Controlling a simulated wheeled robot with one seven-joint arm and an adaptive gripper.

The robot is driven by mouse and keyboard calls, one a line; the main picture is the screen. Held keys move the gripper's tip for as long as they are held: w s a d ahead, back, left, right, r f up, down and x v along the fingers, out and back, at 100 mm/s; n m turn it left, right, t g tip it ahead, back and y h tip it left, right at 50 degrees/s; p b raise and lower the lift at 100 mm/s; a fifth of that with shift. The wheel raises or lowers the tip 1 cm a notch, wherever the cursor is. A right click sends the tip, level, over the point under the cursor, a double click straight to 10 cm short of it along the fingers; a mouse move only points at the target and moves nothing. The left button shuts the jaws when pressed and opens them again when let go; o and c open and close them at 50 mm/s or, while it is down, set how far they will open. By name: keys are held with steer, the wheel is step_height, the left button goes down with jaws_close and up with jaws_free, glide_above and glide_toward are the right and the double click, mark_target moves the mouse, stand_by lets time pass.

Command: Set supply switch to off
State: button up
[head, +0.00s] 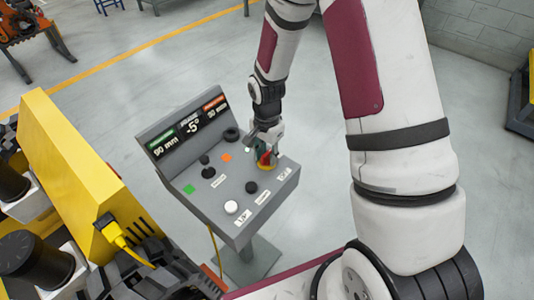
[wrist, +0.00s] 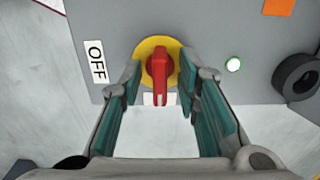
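The supply switch (wrist: 160,69) is a red rotary handle on a yellow round plate, on the grey control panel. In the wrist view its handle points down toward my gripper, and an OFF label (wrist: 96,62) sits to its left. In the head view the switch (head: 267,162) is partly hidden by my gripper (head: 267,145), at the right part of the console. In the wrist view my gripper (wrist: 164,90) is open, with one teal-padded finger on each side of the red handle. I cannot tell whether either finger touches it.
The grey console (head: 215,205) also carries a display, several knobs and buttons, and an orange square (head: 226,157). A lit white button (wrist: 233,64) and a black ring knob (wrist: 296,77) are right of the switch. A yellow machine (head: 85,185) stands left.

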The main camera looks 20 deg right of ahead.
jaws_close()
steer(key=shift+n, duration=0.3)
steer(key=n, duration=0.3)
steer(key=shift+n, duration=0.4)
steer(key=n, duration=1.3)
steer(key=shift+n, duration=0.3)
